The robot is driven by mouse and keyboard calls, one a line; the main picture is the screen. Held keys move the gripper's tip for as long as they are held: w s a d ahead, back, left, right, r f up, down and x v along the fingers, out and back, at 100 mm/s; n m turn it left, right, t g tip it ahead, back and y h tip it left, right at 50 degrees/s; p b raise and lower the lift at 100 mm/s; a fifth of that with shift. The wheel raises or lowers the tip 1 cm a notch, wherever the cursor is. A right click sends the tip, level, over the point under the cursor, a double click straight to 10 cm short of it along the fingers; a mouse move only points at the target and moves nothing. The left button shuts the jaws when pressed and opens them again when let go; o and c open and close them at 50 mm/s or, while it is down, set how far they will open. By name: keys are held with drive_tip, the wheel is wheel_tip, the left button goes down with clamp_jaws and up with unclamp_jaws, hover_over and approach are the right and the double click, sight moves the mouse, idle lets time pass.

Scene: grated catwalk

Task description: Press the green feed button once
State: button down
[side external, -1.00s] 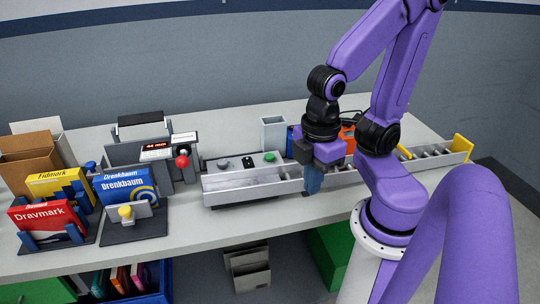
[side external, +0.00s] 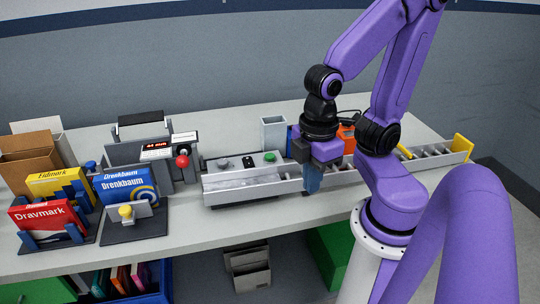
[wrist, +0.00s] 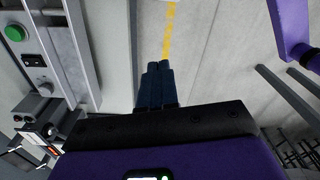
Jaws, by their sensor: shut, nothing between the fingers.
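The green feed button (side external: 269,157) sits on the grey control panel at the back of the metal feed trough (side external: 250,186). In the wrist view the green button (wrist: 15,33) shows at the upper left, beside a black switch (wrist: 33,60) and a grey knob. My gripper (side external: 312,188) points down at the right end of the trough, to the right of and nearer the camera than the button, not touching it. In the wrist view my gripper (wrist: 159,66) has its two blue fingers together with nothing between them.
A machine with a red-knobbed lever (side external: 182,161) and a red display stands left of the trough. Boxes labelled Drenkbaum (side external: 127,186) and Dravmark (side external: 46,220) stand farther left. A grey bin (side external: 273,134) stands behind the panel. A roller conveyor (side external: 430,154) runs right.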

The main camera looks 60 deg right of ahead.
drive_tip(key=w+m, duration=0.1)
drive_tip(key=m, duration=0.1)
drive_tip(key=m+t+y, duration=0.5)
drive_tip(key=m+y, duration=0.2)
drive_tip(key=m, duration=1.9)
hover_over(273, 155)
drive_tip(key=shift+d+f, duration=0.1)
drive_tip(key=shift+f, duration=0.45)
drive_tip(key=shift+f, duration=0.15)
drive_tip(key=shift+f, duration=4.25)
drive_tip(key=shift+f, duration=0.2)
drive_tip(key=shift+f, duration=0.25)
